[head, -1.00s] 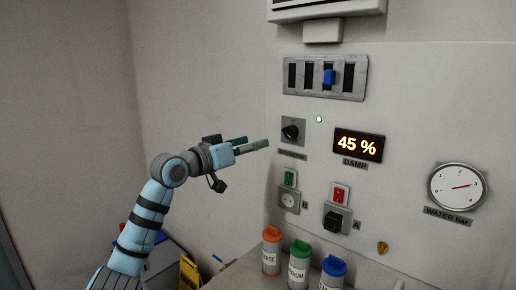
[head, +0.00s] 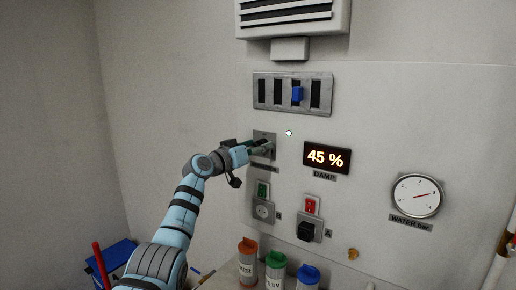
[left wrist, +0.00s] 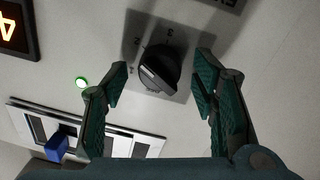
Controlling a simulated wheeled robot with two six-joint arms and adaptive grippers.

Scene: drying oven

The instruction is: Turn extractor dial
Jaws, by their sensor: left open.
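The extractor dial is a black knob (left wrist: 160,68) on a grey square plate (head: 266,136) on the wall panel, left of the damp display. In the left wrist view its pointer ridge and scale numbers show. My left gripper (head: 261,147) is in front of the plate and hides most of the knob in the head view. In the left wrist view the green-padded fingers of my left gripper (left wrist: 162,77) are open, one on each side of the knob, with visible gaps. The knob is not gripped. My right gripper is out of view.
A display reading 45 % (head: 327,158) is to the right. A slider panel with a blue slider (head: 297,94) is above, and a small green light (head: 289,133) is between. Sockets, switches and a water gauge (head: 416,196) are lower. Bottles with coloured lids (head: 276,260) stand below.

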